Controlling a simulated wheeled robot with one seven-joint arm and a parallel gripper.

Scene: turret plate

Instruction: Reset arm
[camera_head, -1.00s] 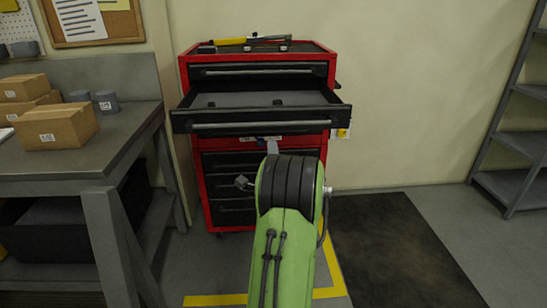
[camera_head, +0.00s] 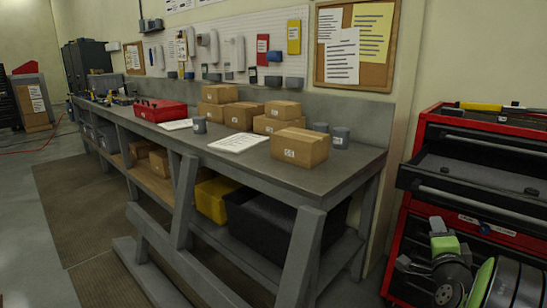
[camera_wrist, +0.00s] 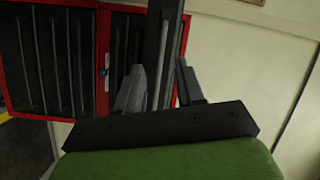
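My gripper (camera_wrist: 160,82) shows in the wrist view with its two fingers apart. Nothing is held between them; the black front of a drawer shows behind the gap. In the head view my green and black arm is at the lower right corner, partly cut off by the frame, in front of the red tool chest (camera_head: 416,152). The chest has an upper drawer (camera_head: 480,180) pulled out, and its visible tray is mostly bare. The chest also shows sideways in the wrist view (camera_wrist: 103,30), close to my gripper.
A long grey workbench (camera_head: 335,170) fills the middle of the head view, with cardboard boxes (camera_head: 299,147), grey cups (camera_head: 341,137) and a red tray (camera_head: 160,110) on it. A black bin (camera_head: 270,225) sits on its lower shelf. Floor is open at the left.

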